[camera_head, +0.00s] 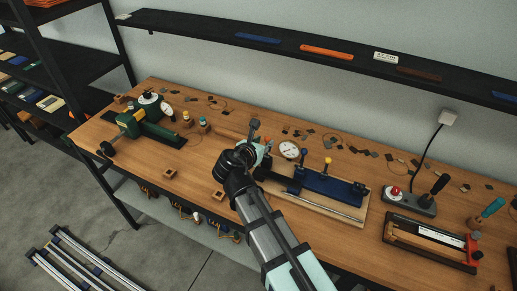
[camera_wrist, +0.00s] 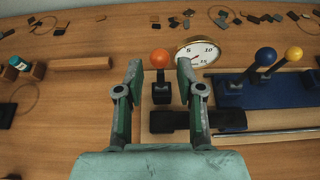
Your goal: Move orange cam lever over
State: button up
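The orange cam lever (camera_wrist: 160,58) has an orange ball on a short dark stem with a black base. In the wrist view it stands upright just left of the dial gauge (camera_wrist: 199,52). My gripper (camera_wrist: 158,72) is open, with one green-grey finger on each side of the lever in the picture. I cannot tell whether either finger touches it or how far off the ball is in depth.
A blue press fixture (camera_wrist: 265,90) with a blue-ball lever (camera_wrist: 265,57) and a yellow-ball lever (camera_wrist: 293,54) is close on the right. A dark bar (camera_wrist: 200,119) lies below the lever. A green press (camera_head: 141,119) stands farther left on the bench.

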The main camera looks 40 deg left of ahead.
aim_at(266, 140)
jog(key=b+x, duration=0.1)
jog(key=x, duration=0.2)
jog(key=shift+s+f, duration=0.1)
jog(key=shift+s, duration=0.05)
jog(key=shift+c, duration=1.4)
jog(key=c, duration=0.4)
jog(key=shift+o, duration=0.2)
jog(key=shift+s+d, duration=0.25)
jog(key=shift+s, duration=0.9)
jog(key=shift+s+f, duration=0.1)
